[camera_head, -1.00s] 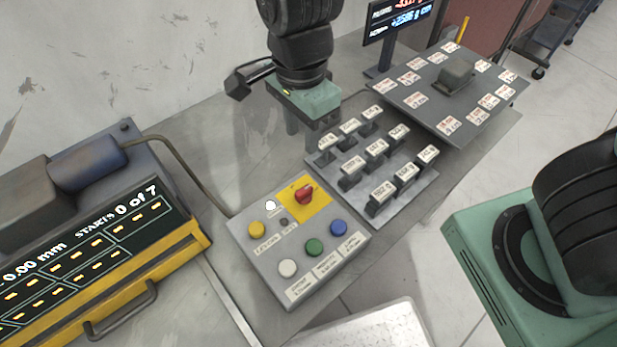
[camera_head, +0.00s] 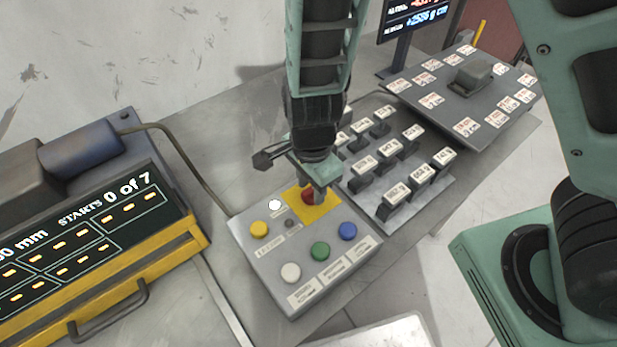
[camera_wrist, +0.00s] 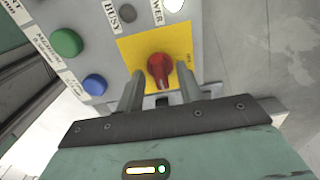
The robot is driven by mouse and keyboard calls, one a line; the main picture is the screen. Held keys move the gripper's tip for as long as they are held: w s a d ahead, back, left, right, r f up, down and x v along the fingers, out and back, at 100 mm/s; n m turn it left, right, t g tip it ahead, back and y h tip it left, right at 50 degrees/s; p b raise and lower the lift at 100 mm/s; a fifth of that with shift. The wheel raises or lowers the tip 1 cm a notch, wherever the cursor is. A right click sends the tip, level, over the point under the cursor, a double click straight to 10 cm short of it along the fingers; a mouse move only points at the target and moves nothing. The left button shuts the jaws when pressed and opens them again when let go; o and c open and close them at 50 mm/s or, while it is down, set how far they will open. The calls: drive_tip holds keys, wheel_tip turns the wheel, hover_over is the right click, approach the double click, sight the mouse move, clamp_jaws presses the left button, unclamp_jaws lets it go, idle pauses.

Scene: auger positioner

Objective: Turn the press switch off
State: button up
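The red rotary switch (camera_wrist: 160,70) sits on a yellow plate (camera_wrist: 128,48) on the grey control box (camera_head: 250,262). In the head view the red knob (camera_head: 308,195) is partly hidden by my gripper (camera_head: 318,192). In the wrist view my gripper (camera_wrist: 158,88) is open, with one finger on each side of the knob's near edge. A gap shows between the fingers and the knob; whether either touches cannot be told. A white lamp (camera_head: 275,204) labelled POWER in the wrist view is lit. The BUSY lamp (camera_wrist: 129,13) is dark.
The box carries yellow (camera_head: 259,230), white (camera_head: 290,272), green (camera_head: 320,252) and blue (camera_head: 347,231) buttons. A rack of labelled weights (camera_head: 430,198) stands close right of my gripper. A display unit (camera_head: 95,235) reading "0 of 7" is at left, its cable running behind the box.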

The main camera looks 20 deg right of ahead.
drive_tip(key=shift+f, duration=0.2)
clamp_jaws()
